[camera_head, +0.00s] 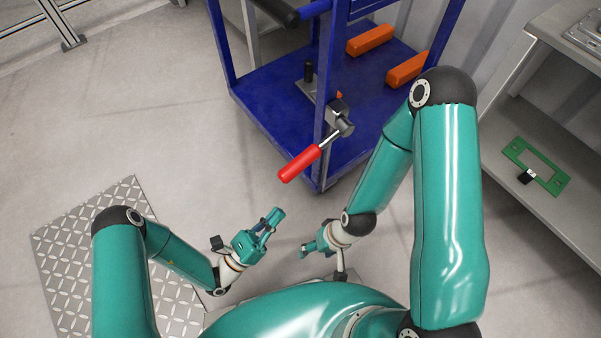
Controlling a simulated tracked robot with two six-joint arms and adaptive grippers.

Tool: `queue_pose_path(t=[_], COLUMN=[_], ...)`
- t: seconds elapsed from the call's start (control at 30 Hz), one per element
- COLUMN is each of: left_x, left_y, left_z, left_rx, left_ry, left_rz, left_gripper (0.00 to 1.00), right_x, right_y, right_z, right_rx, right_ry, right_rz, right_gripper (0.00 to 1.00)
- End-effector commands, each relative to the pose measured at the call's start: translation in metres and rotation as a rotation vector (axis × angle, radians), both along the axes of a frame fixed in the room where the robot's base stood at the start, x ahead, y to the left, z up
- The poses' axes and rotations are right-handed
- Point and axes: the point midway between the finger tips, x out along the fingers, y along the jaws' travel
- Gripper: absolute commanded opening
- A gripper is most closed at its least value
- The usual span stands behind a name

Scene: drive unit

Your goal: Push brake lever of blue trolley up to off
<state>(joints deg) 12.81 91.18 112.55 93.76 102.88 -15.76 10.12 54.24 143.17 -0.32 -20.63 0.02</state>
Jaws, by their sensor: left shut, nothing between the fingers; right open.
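The blue trolley (265,112) stands at the top middle. Its brake lever has a red handle (299,164) that slopes down and to the left from a dark pivot (341,121) on the near post. My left gripper (276,218) is shut and empty, below the red handle and apart from it. My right gripper (305,251) is open, lower and to the right of the left one, and touches nothing. Its fingers are small and partly hidden by its own wrist.
Orange blocks (371,40) lie on the trolley deck. A grey shelf (555,215) at the right holds a green frame (537,166) with a small black and white part. A metal tread plate (62,250) lies at the lower left. The floor left of the trolley is clear.

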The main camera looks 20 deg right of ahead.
Motion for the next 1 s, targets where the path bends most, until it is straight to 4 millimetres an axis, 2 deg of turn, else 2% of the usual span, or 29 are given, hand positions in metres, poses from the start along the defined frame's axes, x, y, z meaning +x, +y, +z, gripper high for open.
queue_pose_path(t=[0.2, 0.37, 0.83, 1.0], left_x=[0.0, 0.004, 0.035, 0.04], left_y=[-0.002, -0.013, -0.085, -0.072], left_z=[0.001, 0.007, 0.05, 0.073], left_rx=[0.001, 0.002, 0.0, 0.001], left_ry=[-0.001, -0.001, -0.007, -0.002], left_rz=[-0.004, -0.008, -0.01, -0.004], left_gripper=[0.0, 0.0, 0.0, 0.0], right_x=[0.0, 0.0, 0.0, 0.0], right_y=[0.0, 0.0, 0.0, 0.0], right_z=[0.0, -0.001, -0.011, -0.013], right_rx=[0.0, 0.0, 0.0, 0.0], right_ry=[0.0, 0.0, 0.0, 0.0], right_rz=[0.0, 0.0, 0.0, 0.0], right_gripper=[0.66, 0.66, 0.66, 0.66])
